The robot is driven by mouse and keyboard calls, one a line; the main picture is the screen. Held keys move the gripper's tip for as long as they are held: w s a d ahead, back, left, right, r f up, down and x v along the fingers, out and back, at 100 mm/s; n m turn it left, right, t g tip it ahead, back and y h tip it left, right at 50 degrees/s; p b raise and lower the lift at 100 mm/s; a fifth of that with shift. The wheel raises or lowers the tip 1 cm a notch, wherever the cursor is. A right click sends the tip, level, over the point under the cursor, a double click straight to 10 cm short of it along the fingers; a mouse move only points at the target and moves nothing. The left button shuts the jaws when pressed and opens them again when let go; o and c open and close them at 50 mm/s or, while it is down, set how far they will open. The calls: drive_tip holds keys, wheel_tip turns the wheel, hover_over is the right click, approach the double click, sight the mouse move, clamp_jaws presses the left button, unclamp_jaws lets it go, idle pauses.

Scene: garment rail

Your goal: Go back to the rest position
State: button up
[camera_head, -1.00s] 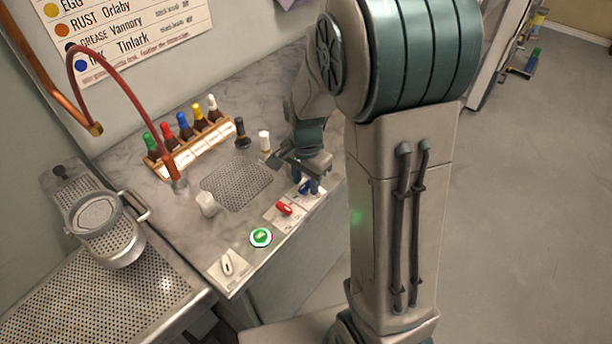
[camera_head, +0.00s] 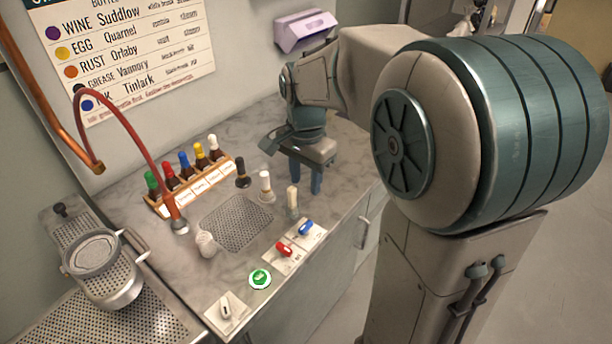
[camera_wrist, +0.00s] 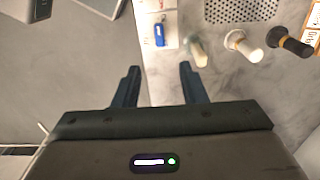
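My gripper (camera_head: 304,177) hangs over the right part of the grey counter (camera_head: 345,160), fingers pointing down. In the wrist view my gripper (camera_wrist: 160,84) has its two fingers well apart with nothing between them. The fingers show over the counter's front edge and the floor. A small cream-topped bottle (camera_head: 292,200) stands on the counter below and left of the gripper, apart from it. It also shows in the wrist view (camera_wrist: 196,50).
A white-capped bottle (camera_head: 266,186) and a black-capped bottle (camera_head: 242,172) stand by the drain grid (camera_head: 236,222). A rack (camera_head: 196,188) holds several colour-capped bottles. Red (camera_head: 284,249) and blue (camera_head: 306,229) switches and a green button (camera_head: 260,279) line the front edge. A metal pot (camera_head: 103,268) is at left.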

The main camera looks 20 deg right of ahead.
idle(0.4)
drive_tip(key=s+n+t, duration=0.3)
drive_tip(key=s+n, duration=0.8)
drive_tip(key=s, duration=0.3)
drive_tip(key=shift+s+d+f, duration=0.3)
drive_tip(key=shift+s+f, duration=0.05)
drive_tip(key=shift+f, duration=0.05)
drive_tip(key=shift+a, duration=0.1)
